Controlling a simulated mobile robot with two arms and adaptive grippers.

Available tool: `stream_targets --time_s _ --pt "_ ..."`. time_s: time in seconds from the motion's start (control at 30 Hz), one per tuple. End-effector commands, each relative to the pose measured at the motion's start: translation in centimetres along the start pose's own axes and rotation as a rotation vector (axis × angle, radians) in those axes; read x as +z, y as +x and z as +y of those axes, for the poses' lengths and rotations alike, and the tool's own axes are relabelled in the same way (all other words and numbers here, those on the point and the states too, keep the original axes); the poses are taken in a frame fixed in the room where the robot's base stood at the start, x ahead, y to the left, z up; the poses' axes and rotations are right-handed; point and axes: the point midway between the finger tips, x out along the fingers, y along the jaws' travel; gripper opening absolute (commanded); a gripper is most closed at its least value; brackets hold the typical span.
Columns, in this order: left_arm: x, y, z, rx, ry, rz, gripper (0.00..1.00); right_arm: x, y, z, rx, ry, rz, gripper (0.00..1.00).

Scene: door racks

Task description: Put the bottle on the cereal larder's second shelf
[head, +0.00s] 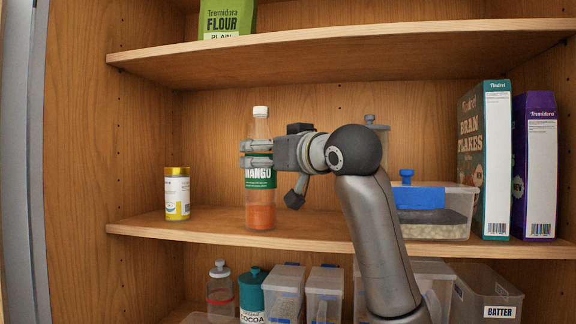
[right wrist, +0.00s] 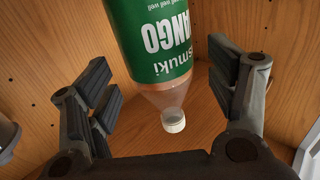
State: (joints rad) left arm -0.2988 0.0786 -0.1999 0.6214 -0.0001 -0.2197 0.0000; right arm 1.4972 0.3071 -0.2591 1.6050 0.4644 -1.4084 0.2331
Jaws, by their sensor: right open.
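The bottle (head: 261,213) is clear, with a white cap, a green mango label and orange contents low down. It stands upright on the middle shelf (head: 330,244) of the wooden larder, left of centre. My right gripper (head: 250,153) reaches in from the right at the bottle's upper part, its fingers level with the top of the label. In the right wrist view the bottle (right wrist: 160,48) appears upside down between the fingers, with gaps on both sides. The right gripper is open. My left gripper is out of view.
A yellow can (head: 177,195) stands left of the bottle. A blue-latched container (head: 440,229), a bran flakes box (head: 495,160) and a purple box (head: 540,165) stand right. The upper shelf (head: 340,37) overhangs. Several containers fill the shelf below.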

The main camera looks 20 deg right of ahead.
Motion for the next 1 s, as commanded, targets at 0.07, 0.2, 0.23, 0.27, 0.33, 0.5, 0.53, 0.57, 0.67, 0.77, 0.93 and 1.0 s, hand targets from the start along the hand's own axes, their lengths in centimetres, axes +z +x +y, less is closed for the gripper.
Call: stream_targets --time_s 0.07,0.2,0.23,0.27,0.33,0.5,0.53,0.57,0.67,0.77,0.93,1.0 --pt "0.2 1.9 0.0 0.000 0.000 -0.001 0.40 0.6 -1.8 0.1 0.002 -0.002 0.007 0.78" --pt "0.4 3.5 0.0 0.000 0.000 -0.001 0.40 0.5 -4.6 0.0 0.001 -0.001 0.006 0.78" --pt "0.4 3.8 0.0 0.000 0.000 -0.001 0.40 0.5 -5.2 0.0 0.002 -0.001 0.005 0.78" --pt "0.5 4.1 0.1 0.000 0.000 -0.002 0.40 0.4 -5.7 0.0 0.001 0.000 0.006 0.78" --pt "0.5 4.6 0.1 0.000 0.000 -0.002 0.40 0.4 -6.8 0.0 0.001 -0.001 0.005 0.78" --pt "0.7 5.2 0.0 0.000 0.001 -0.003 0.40 0.2 -8.4 0.0 0.002 -0.001 0.002 0.78" --pt "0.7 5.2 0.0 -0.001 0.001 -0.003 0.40 0.1 -8.5 0.0 0.001 -0.001 0.002 0.78" --pt "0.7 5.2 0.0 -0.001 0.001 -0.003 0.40 0.1 -8.6 0.0 0.001 -0.001 0.001 0.78" --pt "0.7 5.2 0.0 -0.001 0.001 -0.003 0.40 0.1 -8.7 0.0 0.001 0.000 0.000 0.78" --pt "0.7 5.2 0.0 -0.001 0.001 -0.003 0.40 0.0 -8.7 0.0 0.001 0.000 0.000 0.78" --pt "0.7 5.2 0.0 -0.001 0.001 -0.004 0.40 0.0 -8.7 0.0 0.001 0.000 0.000 0.78" --pt "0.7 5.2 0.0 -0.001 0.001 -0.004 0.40 0.0 -8.7 0.0 0.001 0.000 0.000 0.78"
